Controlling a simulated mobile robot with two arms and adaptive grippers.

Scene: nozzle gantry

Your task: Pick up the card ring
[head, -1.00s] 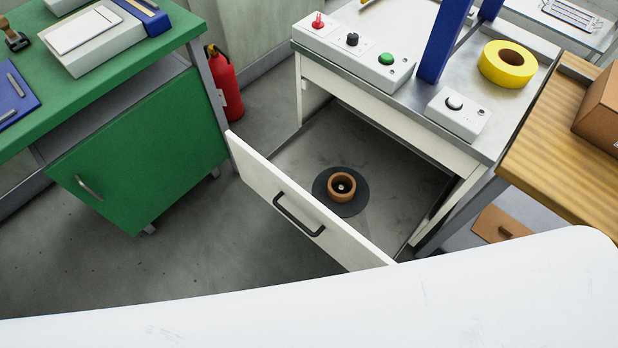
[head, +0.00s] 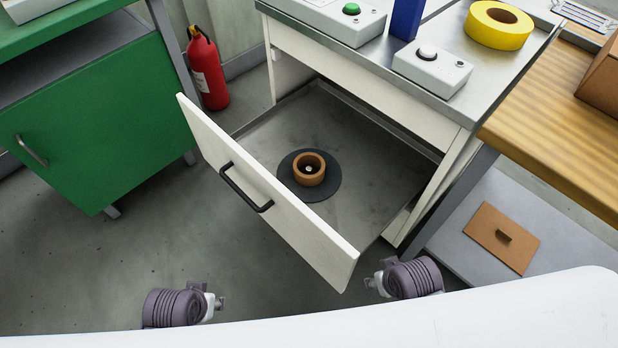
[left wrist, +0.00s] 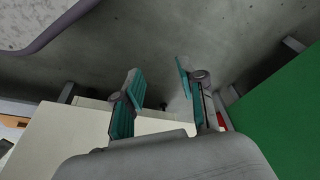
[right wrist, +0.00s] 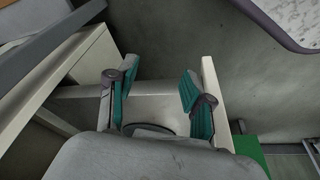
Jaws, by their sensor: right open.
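The card ring, a short brown ring (head: 309,169), stands on a dark round disc (head: 325,188) on the floor of the open drawer. A small pale thing shows in its middle. My left gripper (left wrist: 158,88) is open and empty in the left wrist view. My right gripper (right wrist: 158,85) is open and empty in the right wrist view. In the head view, parts of both my arms show at the bottom edge, in front of the drawer and well apart from the ring. I cannot make out the ring in either wrist view.
The white drawer front (head: 270,195) with a black handle (head: 243,188) stands between me and the ring. The bench top above carries a yellow roll (head: 498,25) and a button box (head: 432,70). A green cabinet (head: 100,120) and red extinguisher (head: 207,72) stand left, a wooden table (head: 560,110) right.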

